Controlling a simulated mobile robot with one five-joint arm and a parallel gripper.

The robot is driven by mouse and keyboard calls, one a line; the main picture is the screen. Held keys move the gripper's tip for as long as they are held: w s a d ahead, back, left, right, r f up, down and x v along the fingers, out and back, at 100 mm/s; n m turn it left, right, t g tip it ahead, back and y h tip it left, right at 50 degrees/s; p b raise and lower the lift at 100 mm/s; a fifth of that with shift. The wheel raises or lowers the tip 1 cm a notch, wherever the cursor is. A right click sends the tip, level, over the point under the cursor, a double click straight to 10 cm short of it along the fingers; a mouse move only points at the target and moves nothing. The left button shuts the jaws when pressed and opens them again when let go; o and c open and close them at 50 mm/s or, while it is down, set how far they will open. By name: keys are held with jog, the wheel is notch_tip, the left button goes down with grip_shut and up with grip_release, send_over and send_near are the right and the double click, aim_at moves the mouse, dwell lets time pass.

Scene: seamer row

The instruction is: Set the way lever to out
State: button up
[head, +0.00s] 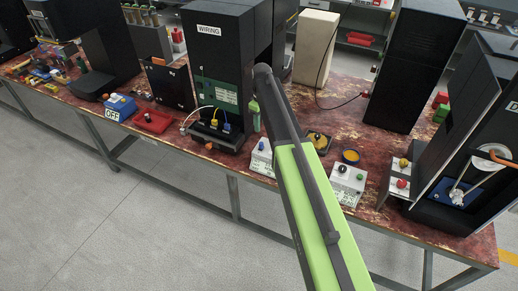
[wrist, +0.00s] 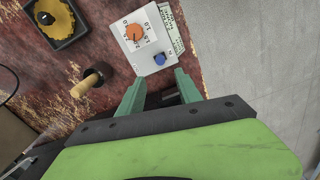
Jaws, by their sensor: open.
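No lever that I can clearly tell to be the way lever shows in either view, and I can read no "out" mark. My gripper (wrist: 160,78) shows in the wrist view with its two green fingers apart and nothing held between them. Just beyond the fingertips is a white control box (wrist: 139,54) with an orange dial (wrist: 134,32) and a blue knob (wrist: 159,59). I cannot tell whether the fingers touch the box. In the head view my green arm reaches over the bench and hides part of it.
A black machine (head: 465,150) stands at right. A wooden-handled tool (wrist: 93,80) lies left of my gripper. The floor in front is clear.

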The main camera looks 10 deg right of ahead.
aim_at(261, 143)
notch_tip(261, 143, down, 12)
jog(key=b, duration=1)
jog(key=shift+r, duration=0.3)
grip_shut()
